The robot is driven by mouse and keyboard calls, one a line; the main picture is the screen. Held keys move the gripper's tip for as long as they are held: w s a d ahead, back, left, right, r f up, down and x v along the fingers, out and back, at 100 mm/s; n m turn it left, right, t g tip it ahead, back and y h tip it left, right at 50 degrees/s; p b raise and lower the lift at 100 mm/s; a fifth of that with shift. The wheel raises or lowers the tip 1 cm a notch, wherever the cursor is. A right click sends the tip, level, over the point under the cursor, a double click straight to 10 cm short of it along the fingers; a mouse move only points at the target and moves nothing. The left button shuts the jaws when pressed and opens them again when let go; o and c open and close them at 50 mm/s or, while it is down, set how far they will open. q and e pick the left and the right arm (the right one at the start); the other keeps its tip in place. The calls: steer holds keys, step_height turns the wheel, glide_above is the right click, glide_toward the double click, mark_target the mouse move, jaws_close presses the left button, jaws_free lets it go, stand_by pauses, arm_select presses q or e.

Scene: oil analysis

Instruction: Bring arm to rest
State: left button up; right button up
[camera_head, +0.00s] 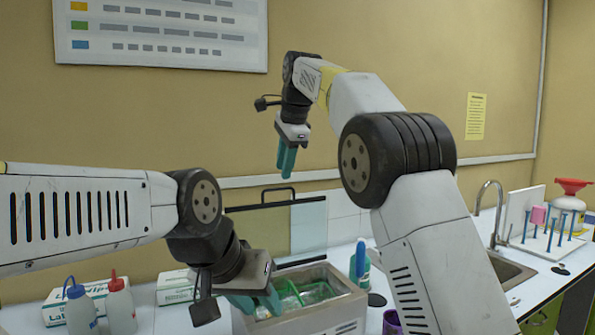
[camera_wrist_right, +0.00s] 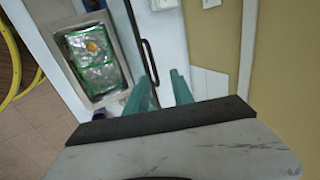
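My right gripper (camera_head: 286,168) hangs high in the middle of the head view, in front of the tan wall, with its teal fingers pointing down. My left gripper (camera_head: 256,304) is lower, at the front edge of a grey open-topped box (camera_head: 340,273). Its teal fingers point down and look apart, with nothing seen between them. The ends of the left fingers are close to the box rim; whether they touch it cannot be told.
A blue-capped bottle (camera_head: 79,305) and a red-capped bottle (camera_head: 120,305) stand at left before cartons. A sink (camera_head: 508,268) and a peg rack (camera_head: 548,240) are at right.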

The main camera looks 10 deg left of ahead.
steer(key=s+d+f+n, duration=0.15)
steer(key=s+d, duration=0.25)
steer(key=d, duration=0.6)
steer(key=s+d+n, duration=0.3)
steer(key=s+d, duration=0.1)
steer(key=d, duration=0.7)
steer(key=s+d+f+n+t, duration=0.1)
steer(key=s+d+f+n, duration=0.2)
steer(key=s+f, duration=0.5)
steer(key=s+d+f+n, duration=0.4)
steer(key=s+f, duration=0.5)
steer(key=s, duration=0.5)
steer(key=shift+s+d+t+h, duration=0.4)
steer(key=shift+d, duration=0.85)
